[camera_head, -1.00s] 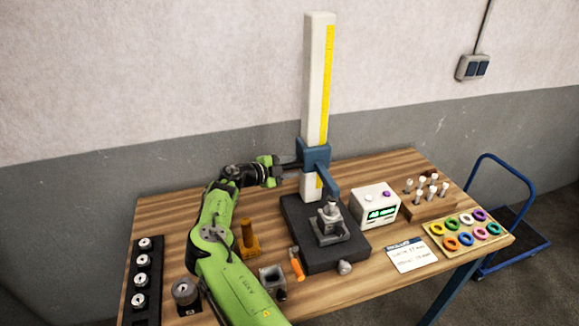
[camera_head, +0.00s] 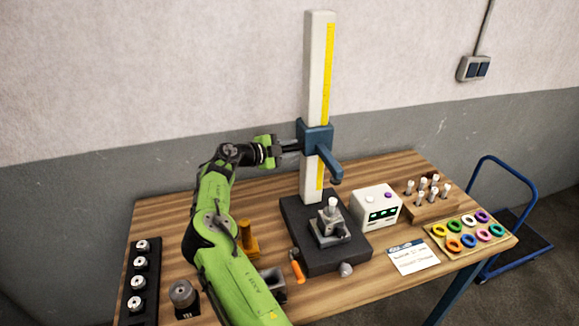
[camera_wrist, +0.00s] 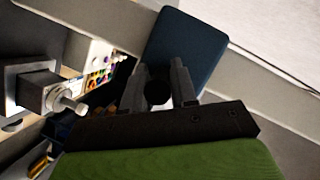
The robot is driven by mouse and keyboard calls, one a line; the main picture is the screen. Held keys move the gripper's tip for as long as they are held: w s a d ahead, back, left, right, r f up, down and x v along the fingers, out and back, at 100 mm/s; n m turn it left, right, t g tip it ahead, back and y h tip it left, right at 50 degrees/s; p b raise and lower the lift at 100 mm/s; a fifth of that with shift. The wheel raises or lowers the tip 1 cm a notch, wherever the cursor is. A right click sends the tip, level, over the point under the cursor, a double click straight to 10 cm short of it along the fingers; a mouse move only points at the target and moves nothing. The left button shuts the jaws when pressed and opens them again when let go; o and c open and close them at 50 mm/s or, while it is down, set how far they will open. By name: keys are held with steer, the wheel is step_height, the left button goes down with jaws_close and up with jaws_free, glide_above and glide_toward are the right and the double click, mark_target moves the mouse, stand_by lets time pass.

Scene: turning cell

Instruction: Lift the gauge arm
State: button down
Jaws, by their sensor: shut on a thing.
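The gauge arm (camera_head: 328,163) is a blue bracket on a blue slide block (camera_head: 316,138) around a tall white column (camera_head: 318,75) with a yellow scale. It stands out above the dark base, with clear space between its tip and the workpiece. My gripper (camera_head: 290,146) is shut at the block's left side. In the wrist view my gripper (camera_wrist: 158,88) has its fingers on either side of a dark round knob (camera_wrist: 157,93), before the blue block (camera_wrist: 190,50). A metal part with a pale pin (camera_head: 332,210) sits in a fixture on the base (camera_head: 318,258).
A white readout box (camera_head: 377,208) stands right of the base. A black rack of round parts (camera_head: 140,310) lies at left, near my arm.

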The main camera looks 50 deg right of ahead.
step_height(320, 180, up, 20)
steer(key=p, duration=0.7)
